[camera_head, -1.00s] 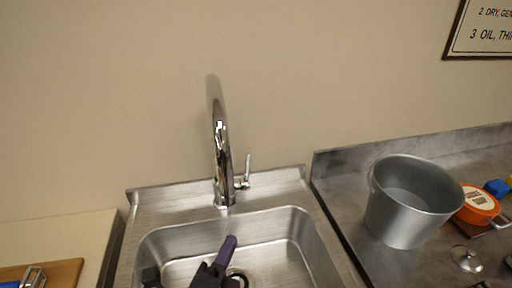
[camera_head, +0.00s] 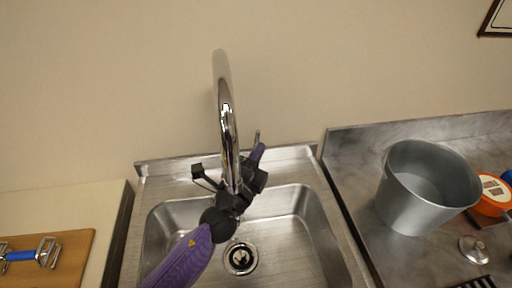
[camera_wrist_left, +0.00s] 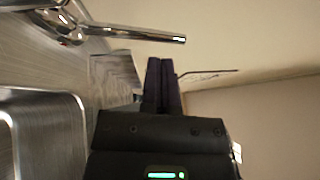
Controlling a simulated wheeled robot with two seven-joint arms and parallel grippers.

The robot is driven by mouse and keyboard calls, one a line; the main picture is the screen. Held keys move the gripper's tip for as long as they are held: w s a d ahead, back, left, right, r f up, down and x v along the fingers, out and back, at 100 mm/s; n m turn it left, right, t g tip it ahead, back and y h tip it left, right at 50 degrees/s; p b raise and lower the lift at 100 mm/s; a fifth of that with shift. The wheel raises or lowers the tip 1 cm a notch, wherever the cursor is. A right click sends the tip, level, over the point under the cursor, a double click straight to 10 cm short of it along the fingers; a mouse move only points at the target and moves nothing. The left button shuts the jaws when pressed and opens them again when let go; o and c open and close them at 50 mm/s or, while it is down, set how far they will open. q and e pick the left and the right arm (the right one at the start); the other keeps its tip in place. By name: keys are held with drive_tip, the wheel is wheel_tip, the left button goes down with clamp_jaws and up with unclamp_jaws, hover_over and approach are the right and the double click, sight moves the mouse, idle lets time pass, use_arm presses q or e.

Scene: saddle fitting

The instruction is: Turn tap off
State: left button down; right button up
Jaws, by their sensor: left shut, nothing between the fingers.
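The tap (camera_head: 227,110) is a tall chrome spout rising at the back of the steel sink. Its thin lever (camera_head: 257,137) points up, and its lower part is hidden behind my left gripper (camera_head: 259,153). In the left wrist view the lever (camera_wrist_left: 150,36) runs sideways from the tap body at the top left. My left gripper shows there too (camera_wrist_left: 161,62), its dark fingers shut and empty, a little apart from the lever in the picture. Whether they touch it I cannot tell. No water stream is visible. My right gripper is not in view.
The sink basin (camera_head: 285,240) is empty, with a round drain. A grey pot (camera_head: 405,205) stands on the right counter, with an orange pot (camera_head: 492,197) and a small lid (camera_head: 473,249) near it. A wooden board (camera_head: 70,262) lies on the left counter.

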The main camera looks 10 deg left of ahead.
use_arm(q)
drive_tip(key=shift+w+a+r, duration=0.1)
drive_tip(key=shift+w+a, duration=0.15)
drive_tip(key=shift+w, duration=0.1)
drive_tip(key=shift+w+a+r+g+p, duration=0.3)
drive_tip(key=shift+w+r+p, duration=0.25)
drive_tip(key=shift+p, duration=0.7)
drive_tip(key=shift+w+a+n, duration=0.1)
drive_tip(key=shift+w+n, duration=0.1)
drive_tip(key=shift+n, duration=0.1)
drive_tip(key=shift+a, duration=0.1)
